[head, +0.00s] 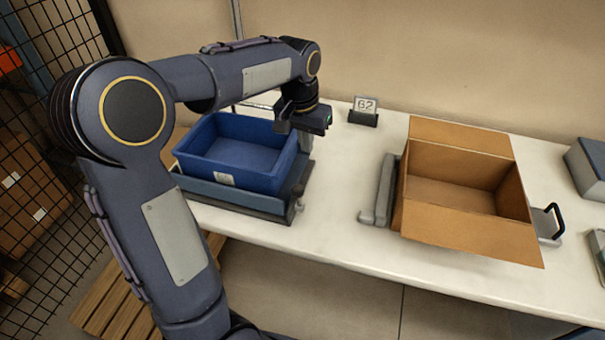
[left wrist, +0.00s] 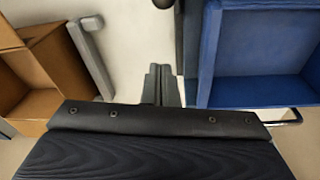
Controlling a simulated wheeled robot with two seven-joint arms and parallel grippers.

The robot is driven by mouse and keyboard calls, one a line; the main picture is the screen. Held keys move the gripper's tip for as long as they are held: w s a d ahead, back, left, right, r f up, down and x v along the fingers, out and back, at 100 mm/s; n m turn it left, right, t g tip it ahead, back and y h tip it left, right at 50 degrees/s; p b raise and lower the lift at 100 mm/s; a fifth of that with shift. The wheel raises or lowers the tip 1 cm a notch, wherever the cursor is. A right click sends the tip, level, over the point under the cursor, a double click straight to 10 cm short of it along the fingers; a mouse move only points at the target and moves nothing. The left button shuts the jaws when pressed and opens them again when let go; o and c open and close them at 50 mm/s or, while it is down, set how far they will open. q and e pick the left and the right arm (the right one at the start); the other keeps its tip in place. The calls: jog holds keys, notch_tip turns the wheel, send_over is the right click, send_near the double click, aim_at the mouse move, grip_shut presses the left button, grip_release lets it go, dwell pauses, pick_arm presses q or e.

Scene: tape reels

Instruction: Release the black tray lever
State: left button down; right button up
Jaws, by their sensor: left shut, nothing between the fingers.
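A blue bin (head: 240,150) sits on a dark grey tray (head: 235,197) on the left part of the table. A dark lever bar (head: 301,180) runs along the tray's right side and has a rounded near end. In the left wrist view a dark bar (left wrist: 180,40) runs beside the blue bin (left wrist: 250,55), with a black rounded end (left wrist: 163,3) at the top edge. My left gripper (head: 318,127) is above the table by the bin's far right corner. Its closed, empty fingers (left wrist: 160,75) are beside the bar, and I cannot tell whether they touch it. My right gripper is out of view.
An open cardboard box (head: 460,190) stands to the right, with a grey lever bar (head: 383,190) at its left and a black handle (head: 553,220) at its right. A "62" sign (head: 364,111) stands at the back. The table between bin and box is clear.

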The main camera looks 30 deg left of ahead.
aim_at(298, 199)
pick_arm(q)
notch_tip(298, 199, down, 9)
jog(key=s+p, duration=0.2)
jog(key=shift+s+d, duration=0.2)
jog(key=shift+s, duration=0.1)
dwell(0.4)
